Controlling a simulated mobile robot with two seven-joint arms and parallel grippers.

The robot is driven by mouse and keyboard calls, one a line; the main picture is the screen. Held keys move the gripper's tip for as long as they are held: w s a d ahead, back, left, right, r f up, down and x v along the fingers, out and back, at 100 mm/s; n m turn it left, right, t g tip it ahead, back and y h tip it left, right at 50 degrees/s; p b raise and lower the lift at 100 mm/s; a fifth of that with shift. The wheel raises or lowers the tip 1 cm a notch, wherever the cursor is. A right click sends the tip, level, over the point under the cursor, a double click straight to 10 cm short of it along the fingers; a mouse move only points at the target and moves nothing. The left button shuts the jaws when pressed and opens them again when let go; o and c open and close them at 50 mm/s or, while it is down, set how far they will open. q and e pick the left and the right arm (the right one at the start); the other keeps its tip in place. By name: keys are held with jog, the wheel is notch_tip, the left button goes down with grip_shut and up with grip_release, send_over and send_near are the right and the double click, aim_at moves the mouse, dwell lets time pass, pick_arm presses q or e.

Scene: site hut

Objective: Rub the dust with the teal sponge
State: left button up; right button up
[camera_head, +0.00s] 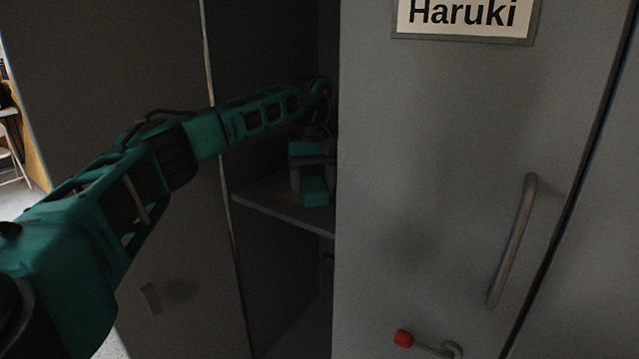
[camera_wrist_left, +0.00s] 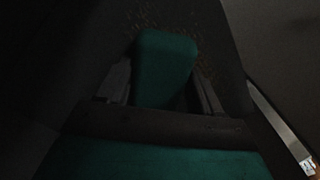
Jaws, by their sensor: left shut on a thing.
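The teal sponge (camera_head: 314,191) is held in my left gripper (camera_head: 313,182), which reaches inside an open locker. The gripper is shut on the sponge, just above or on the locker shelf (camera_head: 270,207); I cannot tell whether it touches. In the left wrist view the sponge (camera_wrist_left: 165,70) sits between the two fingers of my left gripper (camera_wrist_left: 162,90). The dust (camera_wrist_left: 200,55) shows as faint brownish specks around the sponge's far end and to its right. Part of it is hidden by the sponge. My right gripper is not in view.
A grey locker door (camera_head: 440,180) with a "Haruki" label (camera_head: 466,20) stands close on the right and hides part of the locker's inside. It has a long handle (camera_head: 512,240) and a red-tipped lever (camera_head: 404,338). Another door panel (camera_head: 110,80) is behind my arm.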

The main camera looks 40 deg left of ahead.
aim_at(284, 208)
pick_arm(q)
jog(key=shift+s+d+f, duration=0.1)
jog(key=shift+s+d, duration=0.05)
jog(key=shift+s, duration=1.5)
jog(key=shift+s+d+f, duration=0.1)
jog(key=shift+s, duration=1.5)
jog(key=shift+a+r, duration=0.2)
jog(key=shift+a, duration=1.15)
jog(key=shift+w+a, duration=0.15)
jog(key=shift+w, duration=1.85)
